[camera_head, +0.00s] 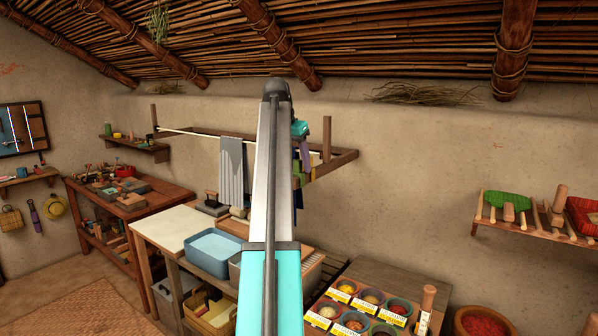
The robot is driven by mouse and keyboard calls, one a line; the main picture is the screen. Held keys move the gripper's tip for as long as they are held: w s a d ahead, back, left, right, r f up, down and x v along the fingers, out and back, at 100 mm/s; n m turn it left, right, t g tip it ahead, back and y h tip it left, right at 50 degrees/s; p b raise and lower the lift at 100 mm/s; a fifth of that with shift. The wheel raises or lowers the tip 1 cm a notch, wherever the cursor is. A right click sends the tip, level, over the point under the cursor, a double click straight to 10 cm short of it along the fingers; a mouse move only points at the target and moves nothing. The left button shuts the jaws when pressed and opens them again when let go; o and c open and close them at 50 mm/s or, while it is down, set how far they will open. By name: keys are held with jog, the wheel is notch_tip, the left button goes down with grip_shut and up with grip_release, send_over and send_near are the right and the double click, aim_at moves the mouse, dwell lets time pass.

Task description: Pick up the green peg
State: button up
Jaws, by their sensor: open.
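I cannot make out a green peg for certain. My arm rises through the middle of the view and covers part of the drying rack (345,158) on the back wall. A small teal part, which looks like my wrist, shows just right of the arm's top. My gripper does not show; the arm link seems to hide it. Narrow purple and green strips hang by the rack just right of my arm, partly covered.
A wooden workbench (130,205) with small items stands at the left. A pale table (160,226) holds a blue basin (213,250). Labelled bowls stand on a table at the lower right. A wall rack (540,236) at the right holds wooden tools and green and red items.

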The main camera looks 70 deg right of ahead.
aim_at(298, 172)
jog(key=shift+p+x, duration=0.5)
jog(key=shift+x, duration=1.3)
jog(key=shift+a, duration=0.15)
jog(key=c, duration=1.1)
jog(key=shift+r, duration=0.1)
notch_tip(298, 172, up, 5)
jog(key=shift+r, duration=0.2)
notch_tip(298, 172, up, 4)
jog(key=p, duration=0.5)
jog(key=shift+r, duration=0.15)
